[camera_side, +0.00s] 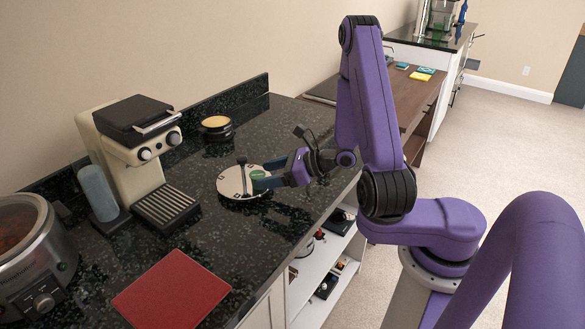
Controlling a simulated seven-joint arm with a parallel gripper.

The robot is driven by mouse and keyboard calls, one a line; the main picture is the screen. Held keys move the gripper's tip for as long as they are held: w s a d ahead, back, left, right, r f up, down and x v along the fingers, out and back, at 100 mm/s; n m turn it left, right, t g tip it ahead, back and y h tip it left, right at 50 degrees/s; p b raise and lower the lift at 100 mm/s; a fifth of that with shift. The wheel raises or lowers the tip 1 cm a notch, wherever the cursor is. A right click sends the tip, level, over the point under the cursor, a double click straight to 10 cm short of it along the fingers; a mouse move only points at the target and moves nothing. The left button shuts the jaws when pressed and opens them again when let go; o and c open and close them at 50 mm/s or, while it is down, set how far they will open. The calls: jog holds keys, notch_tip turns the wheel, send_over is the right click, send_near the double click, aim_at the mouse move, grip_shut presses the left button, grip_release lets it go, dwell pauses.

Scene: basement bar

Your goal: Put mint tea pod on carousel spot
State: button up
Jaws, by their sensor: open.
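A round white carousel (229,182) with a dark base and an upright dark center post stands on the black speckled counter. A small green item (258,175), which looks like the mint tea pod, is on the carousel's right side. My gripper (261,176) reaches in from the right, low over the carousel's right edge. Its blue fingers are open, one on each side of the green item. I cannot tell whether they touch it. The marks on the carousel top are too small to read.
A cream coffee machine (122,150) stands left of the carousel, with a grey-blue cylinder (97,192) beside it. A black round container with a tan top (216,126) is behind. A slow cooker (27,262) and a red mat (172,292) are nearer the front.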

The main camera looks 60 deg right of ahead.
jog(key=v, duration=0.8)
jog(key=s+a+r+n+g+y, duration=0.2)
jog(key=a+n+g+y, duration=0.4)
jog(key=a+n+g, duration=0.8)
jog(key=s+d+r+n+t+h, duration=0.1)
jog(key=s+n+h, duration=0.4)
jog(key=n, duration=0.9)
jog(key=s+d+r+n+t+h, duration=0.1)
jog(key=s+n+h, duration=0.5)
jog(key=s+n, duration=0.6)
notch_tip(320, 180, up, 3)
jog(key=d+n, duration=0.1)
jog(key=n, duration=0.2)
jog(key=shift+s+n, duration=0.3)
jog(key=shift+s, duration=0.05)
jog(key=shift+d+f, duration=0.1)
jog(key=shift+f, duration=0.05)
